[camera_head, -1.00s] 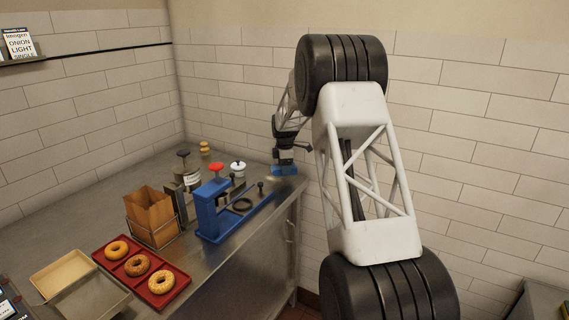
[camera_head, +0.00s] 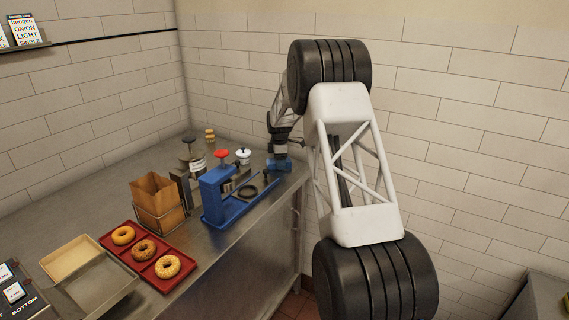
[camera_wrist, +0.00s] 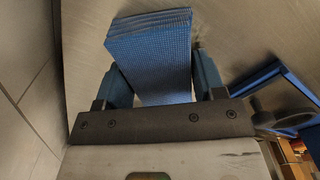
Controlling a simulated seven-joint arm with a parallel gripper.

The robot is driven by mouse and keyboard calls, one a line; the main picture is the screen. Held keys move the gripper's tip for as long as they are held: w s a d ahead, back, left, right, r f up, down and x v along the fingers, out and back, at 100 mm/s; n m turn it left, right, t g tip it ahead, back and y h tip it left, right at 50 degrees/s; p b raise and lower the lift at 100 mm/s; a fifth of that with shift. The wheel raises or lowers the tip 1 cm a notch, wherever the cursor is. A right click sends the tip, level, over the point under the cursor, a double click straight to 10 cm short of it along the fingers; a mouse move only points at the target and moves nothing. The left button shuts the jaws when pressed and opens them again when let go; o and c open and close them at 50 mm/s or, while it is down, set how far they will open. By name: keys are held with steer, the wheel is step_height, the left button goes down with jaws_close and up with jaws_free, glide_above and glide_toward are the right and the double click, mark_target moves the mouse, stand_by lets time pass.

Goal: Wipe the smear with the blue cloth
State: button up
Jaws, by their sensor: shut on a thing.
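The blue cloth (camera_wrist: 150,55) is a folded, textured block held between the two fingers of my gripper (camera_wrist: 165,85) in the wrist view. My gripper is shut on it. In the head view my gripper (camera_head: 279,160) is low at the back right corner of the steel counter (camera_head: 262,215), with the blue cloth (camera_head: 279,165) under it, at or close to the counter top. I cannot tell for sure whether the cloth touches the surface. I cannot make out the smear in either view.
A blue press stand (camera_head: 215,195) with a red knob is left of my gripper. A white-lidded jar (camera_head: 243,156) and a paper bag in a wire holder (camera_head: 157,200) stand nearby. A red tray (camera_head: 118,245) holds three bagels. A tiled wall (camera_head: 440,120) is close behind.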

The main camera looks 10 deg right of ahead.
mark_target(290, 169)
steer(key=shift+w+a+f, duration=0.15)
steer(key=shift+w+a, duration=0.7)
steer(key=shift+a, duration=0.1)
steer(key=shift+w+a+r, duration=0.2)
steer(key=shift+w+a, duration=0.15)
steer(key=shift+w, duration=0.1)
steer(key=shift+w+a+f, duration=0.15)
steer(key=shift+a, duration=0.05)
steer(key=shift+w+a, duration=0.15)
steer(key=shift+w, duration=0.05)
steer(key=shift+w+a, duration=0.15)
steer(key=shift+a, duration=0.05)
steer(key=shift+w+a, duration=0.2)
steer(key=shift+s+d, duration=0.3)
steer(key=shift+d, duration=0.05)
steer(key=shift+s+d+f, duration=0.1)
steer(key=shift+s, duration=0.05)
steer(key=shift+s+d, duration=3.35)
step_height(290, 169, up, 8)
steer(key=shift+r, duration=0.2)
